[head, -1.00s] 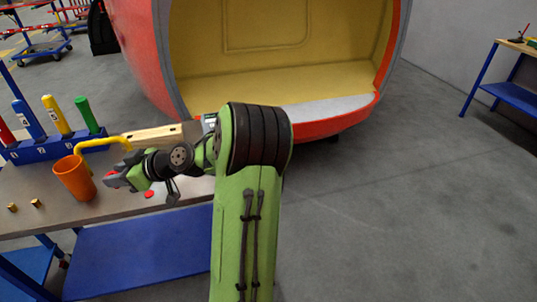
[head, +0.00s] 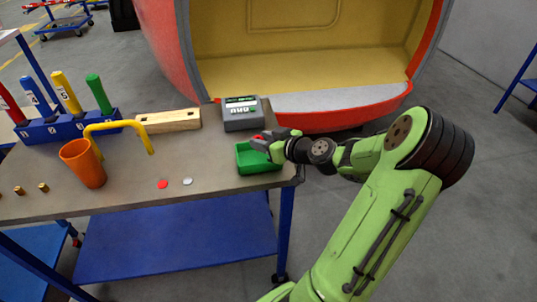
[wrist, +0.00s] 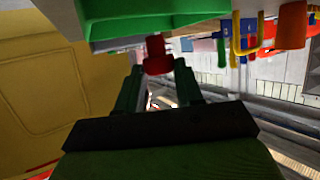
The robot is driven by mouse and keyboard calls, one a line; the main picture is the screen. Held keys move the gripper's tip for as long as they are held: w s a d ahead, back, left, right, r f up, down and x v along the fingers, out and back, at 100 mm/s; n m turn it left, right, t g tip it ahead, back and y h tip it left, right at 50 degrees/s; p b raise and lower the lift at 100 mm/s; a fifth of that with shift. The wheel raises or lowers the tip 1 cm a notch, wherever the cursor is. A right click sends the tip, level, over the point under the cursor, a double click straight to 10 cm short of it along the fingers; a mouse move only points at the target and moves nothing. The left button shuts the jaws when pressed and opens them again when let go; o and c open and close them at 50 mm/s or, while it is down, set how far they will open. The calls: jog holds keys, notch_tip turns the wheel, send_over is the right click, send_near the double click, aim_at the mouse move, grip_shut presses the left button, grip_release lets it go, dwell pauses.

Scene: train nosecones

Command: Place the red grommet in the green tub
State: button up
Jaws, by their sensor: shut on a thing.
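The green tub (head: 256,168) sits at the right end of the table. My gripper (head: 263,143) is at the tub's far right side, over its rim in the head view. It is shut on the red grommet (wrist: 157,55), which sits between the fingertips in the wrist view. Only a bit of red grommet (head: 259,137) shows above the fingers in the head view. The green tub (wrist: 205,24) fills the top of the wrist view, close to the grommet. I cannot tell the exact height of the grommet over the tub.
A grey device (head: 241,114) and a wooden block (head: 168,121) stand behind the tub. An orange cup (head: 83,165) with a yellow hooked piece (head: 131,125) is left. A red disc (head: 163,184) and a pale disc (head: 187,181) lie on the table (head: 130,200).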

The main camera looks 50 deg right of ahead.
notch_tip(320, 180, down, 4)
jog(key=shift+f+b, duration=0.1)
jog(key=shift+b, duration=0.5)
